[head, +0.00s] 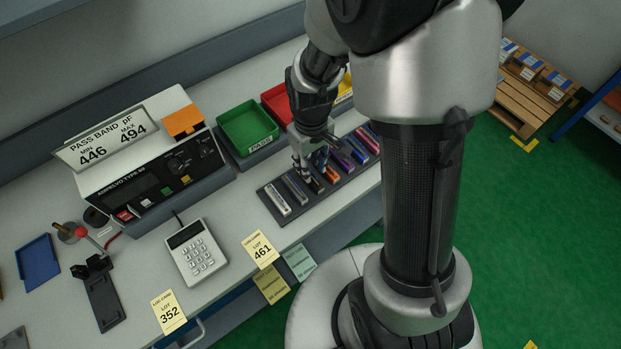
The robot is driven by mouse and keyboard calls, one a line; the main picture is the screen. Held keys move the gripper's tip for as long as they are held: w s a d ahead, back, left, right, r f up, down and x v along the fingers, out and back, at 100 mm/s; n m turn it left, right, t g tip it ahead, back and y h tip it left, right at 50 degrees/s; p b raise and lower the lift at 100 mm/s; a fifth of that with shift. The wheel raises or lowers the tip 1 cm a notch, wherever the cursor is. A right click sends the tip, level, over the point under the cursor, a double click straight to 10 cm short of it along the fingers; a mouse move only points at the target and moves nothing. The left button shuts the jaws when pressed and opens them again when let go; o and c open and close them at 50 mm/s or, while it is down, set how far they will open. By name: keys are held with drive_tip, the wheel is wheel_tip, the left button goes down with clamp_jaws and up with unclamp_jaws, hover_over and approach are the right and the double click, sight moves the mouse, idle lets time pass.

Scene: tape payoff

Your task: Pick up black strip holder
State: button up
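A dark rack (285,217) on the bench holds a row of narrow strip holders in different colours. My gripper (309,169) points down over the rack's middle, among the holders. A dark holder (316,185) with a brownish end shows just below the fingers; it may be the black one, but its colour is hard to tell. To its left are a white holder (278,200) and a grey holder (296,189). To its right are an orange one (331,175) and a purple one (342,160). The fingers hide part of the row, and their grip is unclear.
A green tray (222,136) and a red tray (268,99) stand behind the rack. A test meter (150,178), a keypad (195,254) and a yellow lot card (261,249) lie to the left.

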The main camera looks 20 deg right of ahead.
sight(317, 187)
wheel_tip(317, 187, down, 3)
drive_tip(key=shift+b, duration=0.35)
drive_tip(key=shift+r, duration=0.1)
clamp_jaws()
